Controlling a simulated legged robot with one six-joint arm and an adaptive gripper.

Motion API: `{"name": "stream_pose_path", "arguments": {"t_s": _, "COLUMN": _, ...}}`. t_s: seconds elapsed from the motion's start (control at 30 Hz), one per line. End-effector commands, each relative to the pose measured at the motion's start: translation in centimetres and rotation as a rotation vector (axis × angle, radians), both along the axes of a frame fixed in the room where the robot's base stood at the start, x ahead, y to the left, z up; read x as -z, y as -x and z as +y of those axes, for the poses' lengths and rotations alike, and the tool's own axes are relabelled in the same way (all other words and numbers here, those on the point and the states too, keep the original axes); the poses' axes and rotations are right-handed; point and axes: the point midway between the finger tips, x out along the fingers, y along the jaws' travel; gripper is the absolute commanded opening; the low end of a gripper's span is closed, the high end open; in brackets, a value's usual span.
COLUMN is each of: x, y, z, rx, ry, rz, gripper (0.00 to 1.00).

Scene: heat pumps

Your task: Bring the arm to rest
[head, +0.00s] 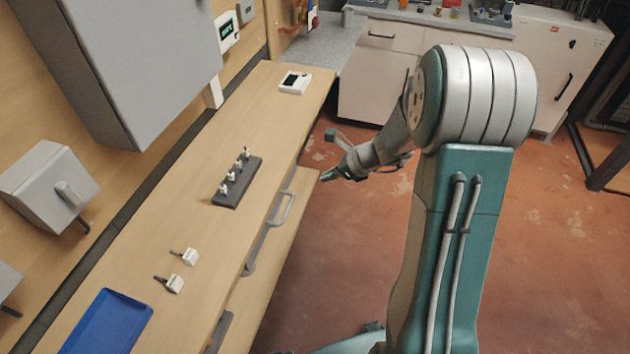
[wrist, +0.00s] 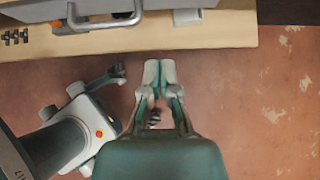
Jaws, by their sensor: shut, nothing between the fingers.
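My gripper (head: 330,175) is at the end of my bent arm, over the red floor just right of the bench's front edge in the head view. In the wrist view, my gripper (wrist: 160,68) points toward the bench's drawer side, with its two fingers together and nothing between them. The fingertips are apart from the bench edge in that view. My arm's upper part stands in the right half of the head view.
The wooden bench (head: 285,130) holds a dark rack (head: 236,182) with several small fittings, two white-and-dark pieces (head: 183,270), a blue tray (head: 105,325) and a white device (head: 294,83). A drawer handle (head: 285,208) sticks out in front. The floor (head: 340,270) is open.

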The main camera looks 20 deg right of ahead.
Motion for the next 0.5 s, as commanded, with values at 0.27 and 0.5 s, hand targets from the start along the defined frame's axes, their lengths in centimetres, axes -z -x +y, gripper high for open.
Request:
{"name": "stream_pose_path", "arguments": {"t_s": 0.27, "x": -1.0, "y": 0.6, "z": -1.0, "rx": 0.001, "ry": -0.002, "rz": 0.002, "gripper": 0.0}}
{"name": "stream_pose_path", "arguments": {"t_s": 0.5, "x": -2.9, "y": 1.5, "z": 0.1, "rx": -0.095, "ry": 0.059, "rz": -0.049, "gripper": 0.0}}
